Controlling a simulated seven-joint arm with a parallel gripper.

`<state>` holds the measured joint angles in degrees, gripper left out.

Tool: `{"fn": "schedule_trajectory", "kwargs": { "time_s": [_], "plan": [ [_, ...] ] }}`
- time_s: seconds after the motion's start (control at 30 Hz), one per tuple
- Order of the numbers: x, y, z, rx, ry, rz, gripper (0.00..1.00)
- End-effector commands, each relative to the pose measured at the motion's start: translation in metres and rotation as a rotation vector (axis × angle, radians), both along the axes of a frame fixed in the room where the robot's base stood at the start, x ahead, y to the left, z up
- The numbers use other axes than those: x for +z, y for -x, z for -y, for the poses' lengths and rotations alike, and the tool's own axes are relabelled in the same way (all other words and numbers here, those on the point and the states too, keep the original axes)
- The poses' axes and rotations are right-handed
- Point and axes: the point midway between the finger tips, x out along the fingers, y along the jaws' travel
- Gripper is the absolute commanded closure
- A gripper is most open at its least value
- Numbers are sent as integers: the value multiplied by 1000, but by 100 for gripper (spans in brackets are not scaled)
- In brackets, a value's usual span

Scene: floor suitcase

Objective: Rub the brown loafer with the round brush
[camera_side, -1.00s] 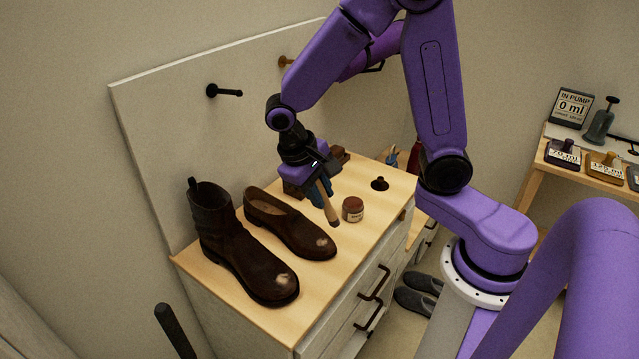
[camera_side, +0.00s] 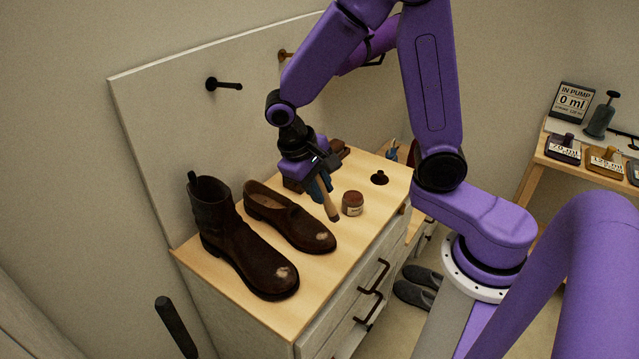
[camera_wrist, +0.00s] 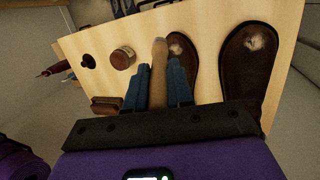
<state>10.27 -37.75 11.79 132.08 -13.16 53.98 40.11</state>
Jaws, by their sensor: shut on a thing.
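The brown loafer (camera_side: 284,218) stands on the wooden cabinet top, a pale scuff on its toe. It also shows right of centre in the wrist view (camera_wrist: 207,95). My gripper (camera_side: 322,186) is shut on the tan handle of what looks like the round brush (camera_side: 329,203). The blue fingers clasp it from both sides, and it slants downward. In the wrist view the brush (camera_wrist: 158,75) lies between the fingers, its end close beside the loafer's toe. In the side view a gap shows between brush and loafer. Bristles cannot be made out clearly.
A brown boot (camera_side: 240,245) with a scuffed toe stands left of the loafer. A small brown jar (camera_side: 352,204) sits just right of the brush end. A dark knob (camera_side: 379,177) lies farther right. A brown block (camera_wrist: 106,105) is behind my gripper. A wall board rises behind.

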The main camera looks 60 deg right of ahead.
Motion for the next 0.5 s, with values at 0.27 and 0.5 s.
{"fn": "schedule_trajectory", "kwargs": {
  "time_s": [0.27,0.5],
  "plan": [
    [-26,1,1,0,3,-3,100],
    [-47,1,0,0,2,-3,100]
  ]
}}
